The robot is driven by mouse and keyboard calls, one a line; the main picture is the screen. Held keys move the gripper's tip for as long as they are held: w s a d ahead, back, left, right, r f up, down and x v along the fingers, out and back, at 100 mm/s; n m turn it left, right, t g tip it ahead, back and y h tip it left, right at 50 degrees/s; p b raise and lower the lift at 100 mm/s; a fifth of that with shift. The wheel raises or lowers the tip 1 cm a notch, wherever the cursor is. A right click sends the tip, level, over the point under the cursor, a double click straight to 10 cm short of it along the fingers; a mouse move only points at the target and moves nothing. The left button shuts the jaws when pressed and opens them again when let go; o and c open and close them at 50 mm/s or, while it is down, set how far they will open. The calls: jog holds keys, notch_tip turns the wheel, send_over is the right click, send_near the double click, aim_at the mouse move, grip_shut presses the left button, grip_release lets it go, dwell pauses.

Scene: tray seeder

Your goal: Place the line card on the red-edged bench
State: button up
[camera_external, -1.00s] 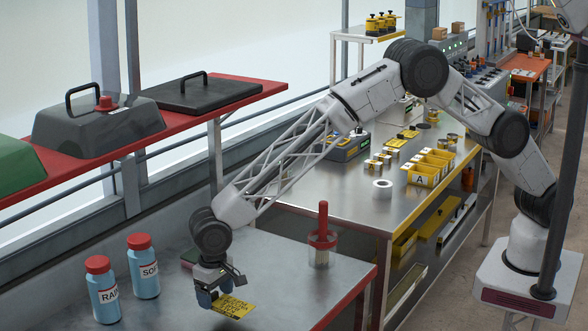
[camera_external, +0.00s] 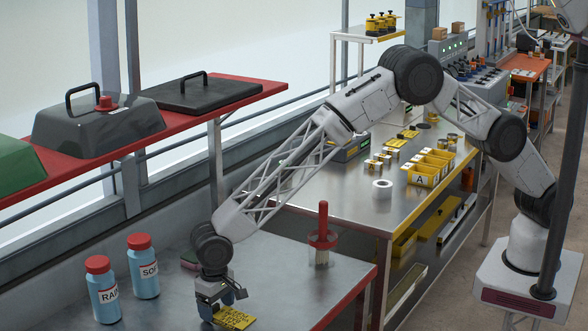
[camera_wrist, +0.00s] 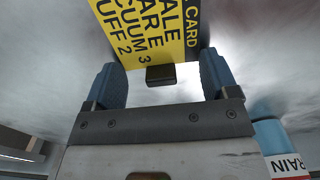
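The yellow line card (camera_external: 236,318), with black print, lies on the grey metal top of the red-edged bench (camera_external: 290,282), near its front. In the wrist view the card (camera_wrist: 145,30) is partly cut off at the top, with a small black block (camera_wrist: 161,75) at its near edge. My gripper (camera_external: 211,306) is low over the bench at the card's left end. In the wrist view the blue fingers of my gripper (camera_wrist: 160,65) stand apart on either side of the block, with gaps to both sides.
Two blue bottles with red caps, RAIN (camera_external: 104,291) and SO... (camera_external: 144,266), stand left of my gripper. A red-handled brush (camera_external: 322,235) stands behind right. A steel bench (camera_external: 340,205) with yellow bins (camera_external: 422,178) lies beyond. Bare bench top lies right of the card.

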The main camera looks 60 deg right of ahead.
jog(key=o, duration=0.3)
notch_tip(320, 180, up, 12)
jog(key=shift+r, duration=0.15)
dwell(0.7)
jog(key=shift+d, duration=0.1)
dwell(0.7)
